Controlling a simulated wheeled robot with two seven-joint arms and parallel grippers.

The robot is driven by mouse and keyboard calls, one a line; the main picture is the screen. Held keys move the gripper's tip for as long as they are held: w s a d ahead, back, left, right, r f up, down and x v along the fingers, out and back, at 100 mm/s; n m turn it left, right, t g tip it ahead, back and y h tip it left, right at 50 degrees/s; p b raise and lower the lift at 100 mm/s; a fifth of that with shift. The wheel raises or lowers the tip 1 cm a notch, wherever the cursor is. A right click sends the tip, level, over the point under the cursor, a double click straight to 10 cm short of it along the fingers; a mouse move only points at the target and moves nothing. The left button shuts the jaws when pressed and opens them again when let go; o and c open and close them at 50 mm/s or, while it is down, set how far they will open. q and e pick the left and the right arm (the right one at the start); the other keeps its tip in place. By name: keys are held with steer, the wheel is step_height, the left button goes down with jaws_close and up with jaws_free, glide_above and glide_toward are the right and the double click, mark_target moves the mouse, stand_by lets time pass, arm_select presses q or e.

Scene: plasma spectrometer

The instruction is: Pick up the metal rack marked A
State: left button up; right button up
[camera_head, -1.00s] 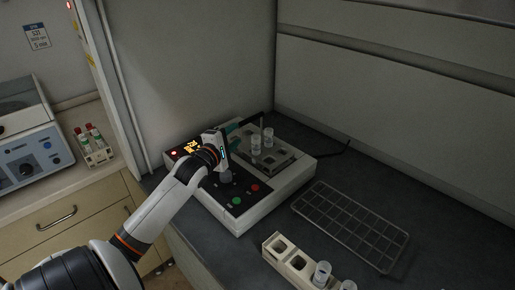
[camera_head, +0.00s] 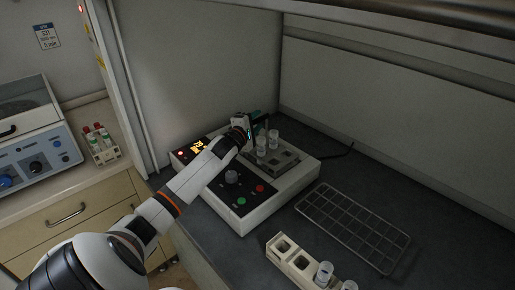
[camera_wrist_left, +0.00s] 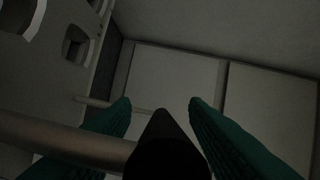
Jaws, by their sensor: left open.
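A metal rack (camera_head: 284,159) with square openings sits on top of the white control unit, with white-capped vials standing in it. Its mark A cannot be read. A thin upright post stands at its back, near my left gripper. My left gripper (camera_head: 257,121) is at the rack's back left, above the unit, with teal fingers. In the left wrist view its fingers (camera_wrist_left: 158,106) are spread apart, and a dark tapered shape lies between them. A rod (camera_wrist_left: 60,138) crosses at lower left, and a plate with openings (camera_wrist_left: 80,42) shows at upper left. I cannot tell whether the fingers touch the rod.
The control unit (camera_head: 228,203) has a knob, buttons and a lit display. A wire rack (camera_head: 355,226) lies flat to its right. A cream block (camera_head: 301,262) with vials is in front. Walls close the back and left. A tube holder (camera_head: 104,150) stands left.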

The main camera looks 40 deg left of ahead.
arm_select(q)
jaws_close()
steer(key=shift+r, duration=0.1)
stand_by(0.4)
